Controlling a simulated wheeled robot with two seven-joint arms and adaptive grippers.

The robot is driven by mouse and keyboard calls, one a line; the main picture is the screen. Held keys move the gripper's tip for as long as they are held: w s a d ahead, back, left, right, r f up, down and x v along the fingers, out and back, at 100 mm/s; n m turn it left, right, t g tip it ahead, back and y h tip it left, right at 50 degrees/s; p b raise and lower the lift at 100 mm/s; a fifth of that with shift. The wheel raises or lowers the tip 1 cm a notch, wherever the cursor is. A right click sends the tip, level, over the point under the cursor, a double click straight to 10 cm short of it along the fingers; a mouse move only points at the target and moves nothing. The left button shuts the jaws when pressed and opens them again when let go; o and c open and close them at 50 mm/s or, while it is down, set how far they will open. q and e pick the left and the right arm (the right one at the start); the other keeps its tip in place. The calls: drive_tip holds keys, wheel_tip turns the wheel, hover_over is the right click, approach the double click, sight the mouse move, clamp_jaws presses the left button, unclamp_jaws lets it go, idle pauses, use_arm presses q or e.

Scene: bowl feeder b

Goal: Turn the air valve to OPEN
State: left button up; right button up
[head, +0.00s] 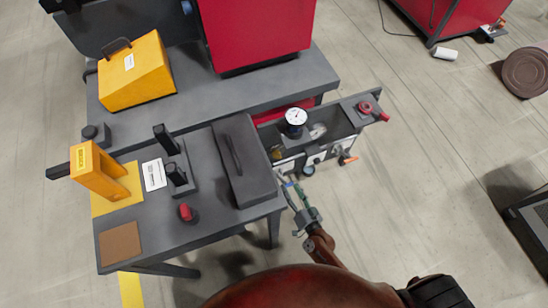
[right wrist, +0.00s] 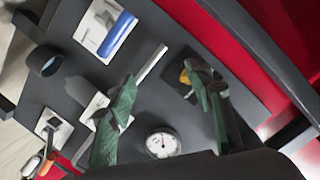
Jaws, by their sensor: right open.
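My right gripper (head: 293,189) is just in front of the grey panel box at the table's right end. Its two green fingers are spread with a gap between them in the right wrist view (right wrist: 164,82); I see nothing held. Between and beyond them is a small yellow part on a dark square base (right wrist: 186,76), partly covered by a finger; I cannot tell whether it is the air valve. A white pressure gauge (head: 296,116) stands on the panel and shows between the fingers (right wrist: 163,142). No OPEN mark is readable. My left gripper is out of view.
An orange-handled part (head: 349,160) sticks out from the panel's front, and a red knob (head: 366,106) is at its right end. The grey table (head: 220,225) holds a dark lidded box (head: 245,165) and a yellow stand (head: 97,175).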

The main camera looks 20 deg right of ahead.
sight(278, 158)
drive_tip(key=w+r+b, duration=0.1)
drive_tip(key=w, duration=0.2)
drive_tip(key=w+a+r+m+t+b, duration=0.1)
drive_tip(key=w+r, duration=0.1)
drive_tip(key=w, duration=0.2)
drive_tip(key=w+r+m+t+b, duration=0.1)
drive_tip(key=w+r, duration=0.1)
drive_tip(key=w, duration=0.1)
drive_tip(key=shift+w+a+r+h+b, duration=0.15)
drive_tip(key=shift+h+b, duration=0.15)
drive_tip(key=shift+h, duration=0.1)
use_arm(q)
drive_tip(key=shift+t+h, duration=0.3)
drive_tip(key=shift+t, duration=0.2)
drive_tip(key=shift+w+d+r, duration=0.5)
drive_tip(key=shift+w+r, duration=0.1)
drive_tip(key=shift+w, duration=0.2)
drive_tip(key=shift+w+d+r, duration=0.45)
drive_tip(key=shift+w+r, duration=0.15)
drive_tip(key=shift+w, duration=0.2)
use_arm(e)
drive_tip(key=shift+w, duration=0.75)
drive_tip(key=shift+c, duration=0.2)
drive_tip(key=c, duration=1.1)
